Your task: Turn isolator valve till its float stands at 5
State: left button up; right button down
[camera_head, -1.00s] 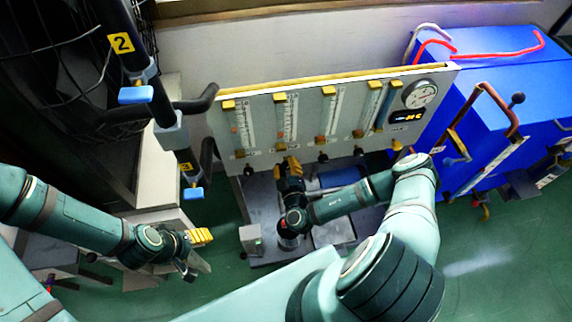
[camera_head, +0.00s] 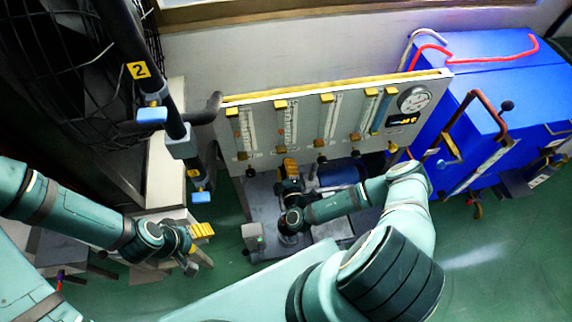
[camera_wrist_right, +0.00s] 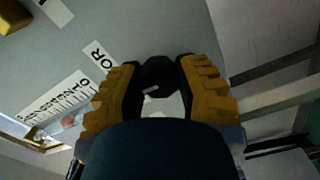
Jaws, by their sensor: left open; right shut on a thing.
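The grey meter panel (camera_head: 265,145) holds several upright scale tubes with yellow caps and dark knobs along its lower edge. My right gripper (camera_head: 290,168) is at the panel's lower edge, below the second tube from the left (camera_head: 284,120). In the right wrist view its yellow fingers (camera_wrist_right: 160,80) are shut on a black valve knob (camera_wrist_right: 158,78). A label beside the knob ends in "OR"; the rest is hidden. A scale with an orange float (camera_wrist_right: 69,121) shows at lower left; its reading is too small to tell. My left gripper (camera_head: 205,243) is open and empty, left of the panel.
A round gauge (camera_head: 412,99) and a small dark display (camera_head: 402,119) are at the panel's right. A blue cabinet (camera_head: 480,80) with pipes stands further right.

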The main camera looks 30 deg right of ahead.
jog(key=shift+r, duration=0.1)
dwell(0.4)
jog(key=c, duration=0.6)
grip_release()
jog(key=v, duration=1.2)
jog(key=shift+w, duration=0.1)
